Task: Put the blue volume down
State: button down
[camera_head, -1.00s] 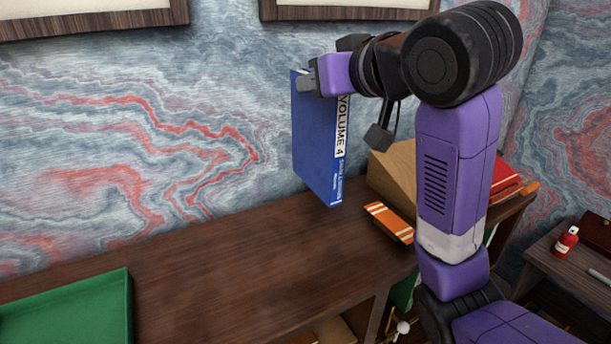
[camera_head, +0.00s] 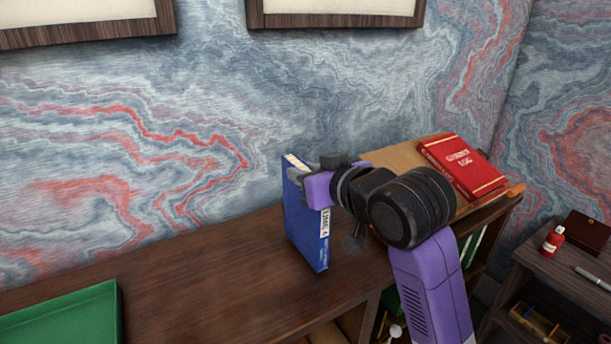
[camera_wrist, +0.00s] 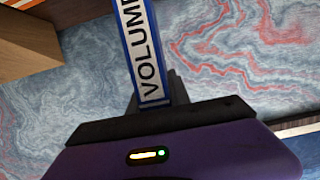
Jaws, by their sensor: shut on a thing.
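The blue volume (camera_head: 303,225) stands upright over the brown desk top (camera_head: 200,275), spine turned toward the right front. My gripper (camera_head: 313,183) is shut on its upper part. The volume's lower edge is at or just above the desk; I cannot tell whether it touches. In the wrist view the spine of the blue volume (camera_wrist: 143,45), with white lettering panel, runs up from my gripper (camera_wrist: 155,105). Part of the volume's spine is hidden behind my gripper in the head view.
A green tray (camera_head: 60,310) lies at the front left. A red book (camera_head: 462,167) rests on a sloped wooden stand (camera_head: 400,155) at the right. A side table with a red bottle (camera_head: 553,241) stands at far right. The desk between tray and volume is clear.

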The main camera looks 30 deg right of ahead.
jog(key=shift+f, duration=0.35)
jog(key=c, duration=1.2)
grip_release()
jog(key=shift+f, duration=0.1)
